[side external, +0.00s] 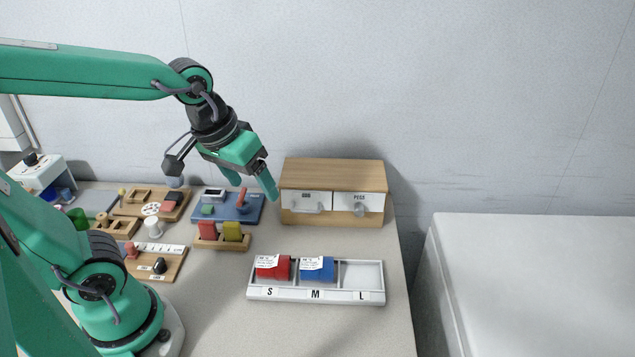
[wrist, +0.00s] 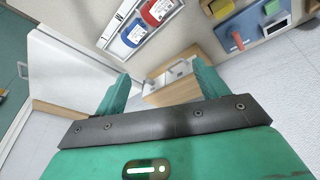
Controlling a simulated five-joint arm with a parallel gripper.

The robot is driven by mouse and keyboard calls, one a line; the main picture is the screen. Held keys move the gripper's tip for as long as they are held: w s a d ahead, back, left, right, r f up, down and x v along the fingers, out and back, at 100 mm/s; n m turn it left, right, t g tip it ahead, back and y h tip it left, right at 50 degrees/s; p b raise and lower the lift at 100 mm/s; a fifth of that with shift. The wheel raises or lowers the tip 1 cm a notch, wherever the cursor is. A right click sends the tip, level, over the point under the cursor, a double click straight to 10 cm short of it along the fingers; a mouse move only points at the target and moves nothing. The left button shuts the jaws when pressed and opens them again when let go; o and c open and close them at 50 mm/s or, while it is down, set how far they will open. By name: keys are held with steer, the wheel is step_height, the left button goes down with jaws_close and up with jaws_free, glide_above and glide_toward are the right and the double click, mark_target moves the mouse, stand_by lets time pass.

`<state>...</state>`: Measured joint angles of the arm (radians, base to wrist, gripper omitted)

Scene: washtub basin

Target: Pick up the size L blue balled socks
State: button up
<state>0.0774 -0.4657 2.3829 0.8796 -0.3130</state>
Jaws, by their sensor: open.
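A blue bundle (side external: 317,271) with a white tag sits in the M compartment of a white sorting tray (side external: 315,297). I cannot read the tag's size. A red bundle (side external: 273,268) with a white tag sits in the S compartment; the L compartment (side external: 361,274) is empty. My gripper (side external: 253,187) is open and empty, raised above and behind the tray, in front of the wooden drawer box. In the wrist view, the blue bundle (wrist: 133,33) and red bundle (wrist: 158,10) lie beyond my open fingers (wrist: 160,86). No second blue bundle shows.
The wooden drawer box (side external: 333,170) stands behind the tray. A wooden holder (side external: 222,243) with red and yellow blocks is left of it. A blue board (side external: 226,207) and several wooden boards crowd the left. A large white block (side external: 530,285) stands right, past the table edge.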

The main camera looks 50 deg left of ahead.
steer(key=w+d+f+n+g, duration=0.2)
steer(key=w+d+f+n, duration=0.1)
steer(key=w+f, duration=0.2)
steer(key=n+g, duration=0.2)
steer(key=n, duration=0.1)
glide_above(317, 262)
steer(key=f, duration=0.6)
steer(key=shift+s+a, duration=0.3)
steer(key=shift+s, duration=0.05)
steer(key=shift+w+d+f, duration=0.2)
steer(key=shift+d+f, duration=0.1)
steer(key=shift+f, duration=0.25)
steer(key=shift+f, duration=0.1)
steer(key=shift+f, duration=1.2)
steer(key=shift+f, duration=0.1)
steer(key=shift+w+f, duration=0.1)
steer(key=shift+f, duration=2.4)
steer(key=c, duration=0.7)
